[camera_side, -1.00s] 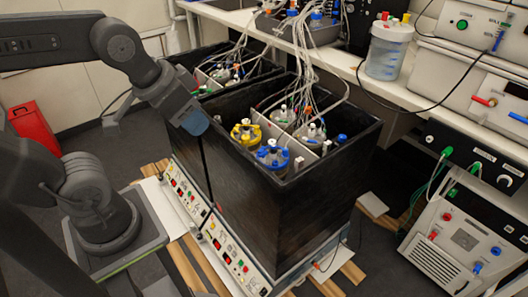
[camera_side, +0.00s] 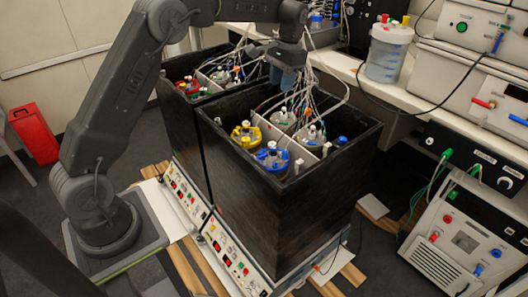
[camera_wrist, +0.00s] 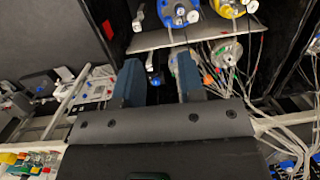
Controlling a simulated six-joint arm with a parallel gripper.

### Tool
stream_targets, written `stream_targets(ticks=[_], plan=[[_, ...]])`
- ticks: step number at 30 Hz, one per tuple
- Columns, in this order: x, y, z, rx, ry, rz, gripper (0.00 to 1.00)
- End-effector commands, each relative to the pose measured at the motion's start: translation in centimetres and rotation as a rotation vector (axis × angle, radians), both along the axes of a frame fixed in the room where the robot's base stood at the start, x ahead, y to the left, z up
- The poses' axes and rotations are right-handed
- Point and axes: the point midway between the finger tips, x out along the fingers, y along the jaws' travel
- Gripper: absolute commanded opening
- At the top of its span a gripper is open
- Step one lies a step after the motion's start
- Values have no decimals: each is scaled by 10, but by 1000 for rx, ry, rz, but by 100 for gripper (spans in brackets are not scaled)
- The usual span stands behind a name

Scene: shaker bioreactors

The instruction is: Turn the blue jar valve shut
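The blue-lidded jar (camera_side: 272,158) stands in the near black shaker box, at its front corner, with a pale fitting on top. It also shows at the top edge of the wrist view (camera_wrist: 180,14), partly cut off. I cannot make out how its valve is turned. My gripper (camera_side: 287,76) is above the back part of the box, among the tubes, apart from the blue jar and behind it in the side view. In the wrist view my gripper (camera_wrist: 158,66) has its two dark blue fingers apart with nothing held between them.
A yellow-lidded jar (camera_side: 246,135) is beside the blue one. Grey-lidded jars (camera_side: 283,118) stand behind, past a pale divider. Loose tubes hang around my gripper. The dark box wall (camera_side: 318,205) rises around the jars. A clear blue-tinted container (camera_side: 386,50) stands on the bench.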

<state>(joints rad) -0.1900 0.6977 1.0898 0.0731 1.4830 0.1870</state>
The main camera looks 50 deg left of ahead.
Motion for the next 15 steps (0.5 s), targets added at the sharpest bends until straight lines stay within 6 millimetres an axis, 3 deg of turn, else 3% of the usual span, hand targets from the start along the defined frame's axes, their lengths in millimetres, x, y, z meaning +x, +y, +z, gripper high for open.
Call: stream_targets(ticks=[1,3,9,15], plan=[[11,10,-23,-4,38,3,36],[22,20,-49,-11,84,7,36],[36,45,-119,-31,194,14,36],[36,56,-155,-43,247,17,36]])
